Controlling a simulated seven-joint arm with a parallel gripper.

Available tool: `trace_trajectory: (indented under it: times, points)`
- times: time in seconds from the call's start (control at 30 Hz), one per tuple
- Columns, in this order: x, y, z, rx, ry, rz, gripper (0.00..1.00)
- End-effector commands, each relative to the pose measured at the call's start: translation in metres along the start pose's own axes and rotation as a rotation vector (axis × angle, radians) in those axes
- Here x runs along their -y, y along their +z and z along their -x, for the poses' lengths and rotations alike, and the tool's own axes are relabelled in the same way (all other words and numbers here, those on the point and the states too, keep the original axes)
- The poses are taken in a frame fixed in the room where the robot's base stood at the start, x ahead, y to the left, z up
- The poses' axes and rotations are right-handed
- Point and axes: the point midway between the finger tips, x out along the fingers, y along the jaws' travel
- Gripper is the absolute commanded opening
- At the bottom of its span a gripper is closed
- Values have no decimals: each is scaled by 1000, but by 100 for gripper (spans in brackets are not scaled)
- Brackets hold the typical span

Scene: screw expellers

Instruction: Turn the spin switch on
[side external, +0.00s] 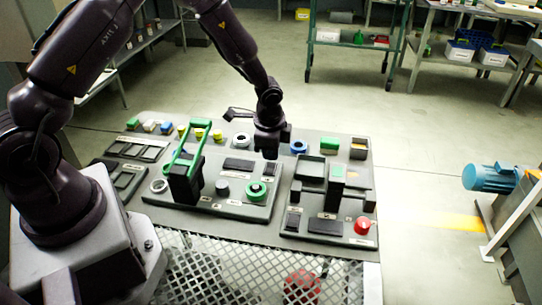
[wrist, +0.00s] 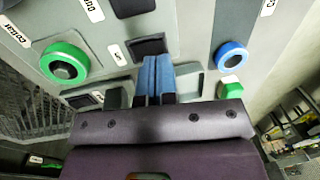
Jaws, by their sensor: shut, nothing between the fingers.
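The control panel (side external: 225,208) carries several controls, and its small labels are hard to read, so I cannot tell for sure which is the spin switch. A green ring with a dark centre (wrist: 64,63) is at upper left in the wrist view and on the panel in the side view (side external: 256,191). A short label starting with S (wrist: 117,54) sits between it and a dark square (wrist: 149,46). My gripper (wrist: 157,62) is shut and empty, its blue fingers close together over the panel near that square. In the side view my gripper (side external: 270,152) hangs over the panel's back part.
A blue ring knob (wrist: 231,57) is to the right of my fingers, with a green block (wrist: 231,88) below it. A tall green lever (side external: 197,140) stands to the left. A red button (side external: 362,226) is at the front right.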

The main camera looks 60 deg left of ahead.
Motion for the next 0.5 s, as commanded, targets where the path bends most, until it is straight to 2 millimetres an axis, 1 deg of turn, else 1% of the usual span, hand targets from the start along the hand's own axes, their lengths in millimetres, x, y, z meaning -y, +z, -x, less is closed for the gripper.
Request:
trace_trajectory:
  times: [0.03,0.1,0.2,0.5]
  points:
    - [0,0,-7,0,1,0,0]
    - [0,0,-14,0,0,1,0]
    - [0,0,-19,-1,-1,1,0]
    - [0,0,-21,-1,-2,1,0]
